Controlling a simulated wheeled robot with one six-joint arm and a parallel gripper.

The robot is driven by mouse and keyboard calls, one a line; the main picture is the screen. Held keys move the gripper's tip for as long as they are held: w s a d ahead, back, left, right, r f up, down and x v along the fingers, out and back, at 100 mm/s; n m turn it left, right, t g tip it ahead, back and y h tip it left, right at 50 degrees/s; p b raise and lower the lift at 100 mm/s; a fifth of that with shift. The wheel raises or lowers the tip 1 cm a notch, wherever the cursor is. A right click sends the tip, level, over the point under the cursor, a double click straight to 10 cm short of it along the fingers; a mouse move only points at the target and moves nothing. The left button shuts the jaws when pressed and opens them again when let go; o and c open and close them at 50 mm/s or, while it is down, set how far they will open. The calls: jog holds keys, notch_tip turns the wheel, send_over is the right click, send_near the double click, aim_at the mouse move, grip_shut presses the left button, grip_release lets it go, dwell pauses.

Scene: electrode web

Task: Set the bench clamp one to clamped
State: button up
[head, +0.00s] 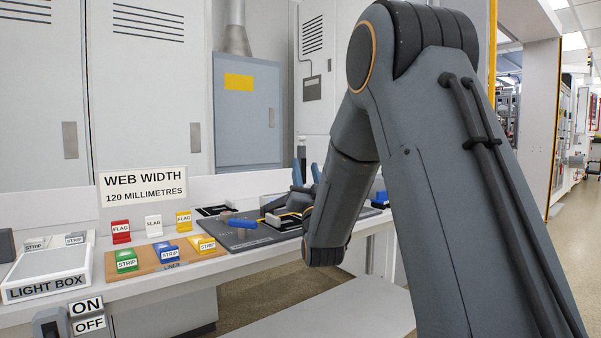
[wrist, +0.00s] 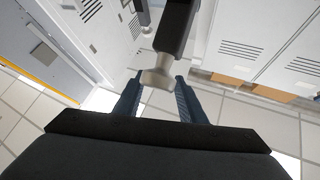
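My gripper (head: 306,174) is at the far right part of the bench in the head view, its blue fingers pointing up. In the wrist view my gripper (wrist: 158,82) has its two fingers spread apart. A dark bar (wrist: 177,28) with a pale, blunt end (wrist: 157,73) shows just beyond and between the fingertips; I cannot tell whether it touches them. It may be part of a bench clamp, but no label shows. In the head view a dark upright piece (head: 302,147) stands by the fingertips. My arm hides much of that bench area, and the clamp's setting cannot be read.
A dark mat (head: 225,238) with a blue-handled tool (head: 243,223) lies left of my gripper. Further left are a brown liner board (head: 190,262) with strip blocks, several flags, and a light box (head: 50,265). A blue bin (head: 381,199) shows right of my forearm.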

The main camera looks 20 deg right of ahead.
jog(key=shift+o, duration=0.6)
jog(key=shift+d, duration=0.15)
jog(key=v, duration=0.7)
jog(key=shift+s+f, duration=0.25)
jog(key=shift+s, duration=0.05)
jog(key=shift+c, duration=0.3)
